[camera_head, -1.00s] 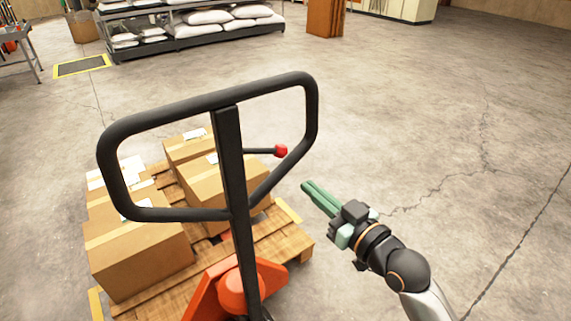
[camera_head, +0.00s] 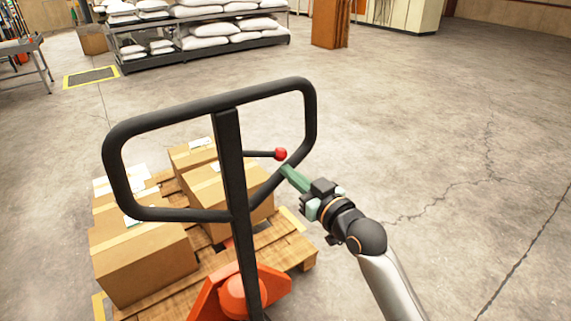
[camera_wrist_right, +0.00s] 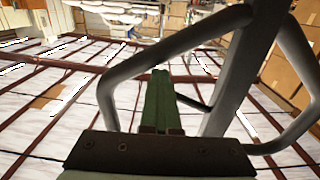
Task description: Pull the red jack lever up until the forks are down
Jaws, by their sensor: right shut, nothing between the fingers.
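The jack lever is a thin dark rod with a red knob (camera_head: 281,154), inside the black loop handle (camera_head: 210,104) of the orange pallet jack (camera_head: 240,291). My right gripper (camera_head: 284,169) has its green fingers shut and empty, with the tips just below the red knob in the head view, near the right side of the loop. I cannot tell whether they touch the knob. In the right wrist view the shut fingers (camera_wrist_right: 158,75) point into the loop, and the dark lever rod (camera_wrist_right: 192,102) shows right of them; the knob is hidden there. My left gripper is not in view. The forks are hidden under the load.
A wooden pallet (camera_head: 285,250) with several cardboard boxes (camera_head: 145,262) stands behind the handle. A rack of white sacks (camera_head: 205,40) and a brown cabinet (camera_head: 330,24) stand far back. The concrete floor to the right is clear.

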